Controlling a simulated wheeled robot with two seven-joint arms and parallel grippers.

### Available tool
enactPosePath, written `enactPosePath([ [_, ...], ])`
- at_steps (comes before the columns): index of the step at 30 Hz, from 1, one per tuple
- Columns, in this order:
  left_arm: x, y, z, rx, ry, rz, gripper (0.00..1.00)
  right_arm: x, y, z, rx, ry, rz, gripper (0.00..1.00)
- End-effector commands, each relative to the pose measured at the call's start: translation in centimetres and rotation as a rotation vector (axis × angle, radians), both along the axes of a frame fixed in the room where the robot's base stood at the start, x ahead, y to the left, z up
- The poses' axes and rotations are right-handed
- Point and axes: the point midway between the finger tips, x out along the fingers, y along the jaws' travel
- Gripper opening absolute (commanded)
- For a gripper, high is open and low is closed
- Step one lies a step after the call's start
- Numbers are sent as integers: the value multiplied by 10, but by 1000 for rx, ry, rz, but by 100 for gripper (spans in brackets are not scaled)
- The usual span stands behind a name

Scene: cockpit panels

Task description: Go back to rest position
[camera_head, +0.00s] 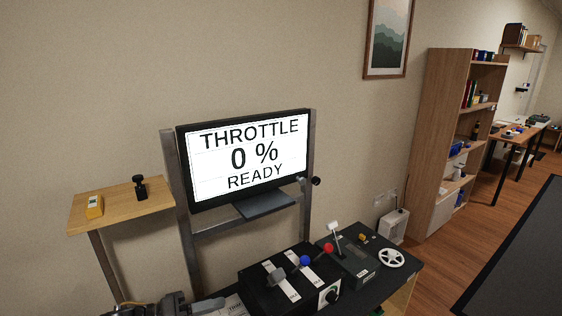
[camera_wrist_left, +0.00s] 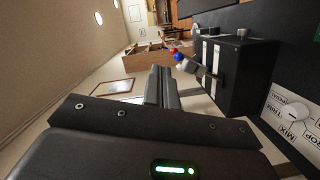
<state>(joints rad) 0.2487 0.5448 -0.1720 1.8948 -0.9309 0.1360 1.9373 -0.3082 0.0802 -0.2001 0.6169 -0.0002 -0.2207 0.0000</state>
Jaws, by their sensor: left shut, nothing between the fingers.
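My left gripper (camera_head: 190,306) shows at the bottom edge of the head view, left of the black lever box (camera_head: 262,292). In the left wrist view its fingers (camera_wrist_left: 161,84) are together with nothing between them. The lever box (camera_wrist_left: 240,75) stands to the right of the fingers there, apart from them. The screen (camera_head: 248,157) reads "THROTTLE 0 % READY". My right gripper is in neither view.
A second black box with a white-tipped lever (camera_head: 334,227) and a white handwheel (camera_head: 390,258) stand right of the lever box. A small wooden shelf (camera_head: 120,203) is at the left. A bookcase (camera_head: 440,140) and open floor lie at the right.

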Motion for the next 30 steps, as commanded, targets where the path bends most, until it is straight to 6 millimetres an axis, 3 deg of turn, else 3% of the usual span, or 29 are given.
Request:
enactPosePath([
  [9, -1, -5, -33, 185, -177, 190, 0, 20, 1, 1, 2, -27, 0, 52],
  [17, -23, 12, -80, 543, -287, 412, 0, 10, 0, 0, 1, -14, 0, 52],
  [20, -51, 31, -108, 776, -262, 471, 0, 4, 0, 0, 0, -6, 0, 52],
  [24, -105, 59, -141, 1069, -157, 440, 0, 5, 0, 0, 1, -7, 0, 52],
  [30, -176, 80, -167, 1290, 3, 290, 0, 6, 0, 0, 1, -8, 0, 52],
])
